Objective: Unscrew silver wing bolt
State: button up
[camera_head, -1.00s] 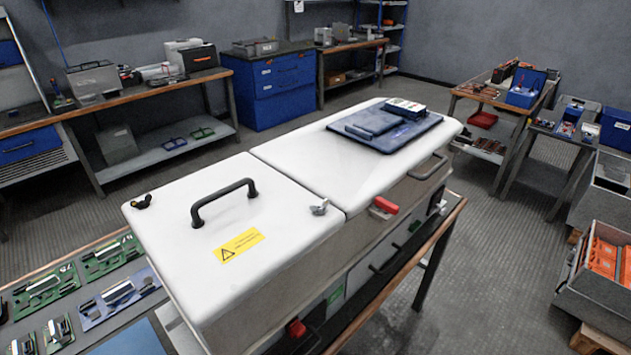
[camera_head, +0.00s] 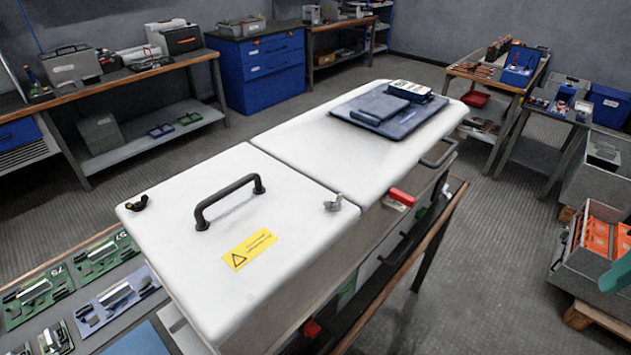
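The silver wing bolt (camera_head: 333,202) stands on the white lid (camera_head: 285,220) of the capacitor bank, near the lid's right edge. A black wing bolt (camera_head: 137,203) sits at the lid's left corner. A black handle (camera_head: 229,201) and a yellow warning label (camera_head: 250,249) are on the lid between them. Nothing touches the silver wing bolt. My gripper is not in view. A teal shape at the right edge is cut off, and I cannot tell what it is.
A blue tray (camera_head: 352,108) with items lies on the rear lid. A red latch (camera_head: 401,197) juts from the cabinet's right side. Circuit boards (camera_head: 35,299) lie on a bench at left. Grey floor (camera_head: 480,270) is open to the right, before a crate of orange parts (camera_head: 597,237).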

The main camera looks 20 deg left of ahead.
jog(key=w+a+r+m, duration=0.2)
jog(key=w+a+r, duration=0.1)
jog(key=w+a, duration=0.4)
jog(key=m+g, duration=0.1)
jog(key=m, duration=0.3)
send_over(340, 194)
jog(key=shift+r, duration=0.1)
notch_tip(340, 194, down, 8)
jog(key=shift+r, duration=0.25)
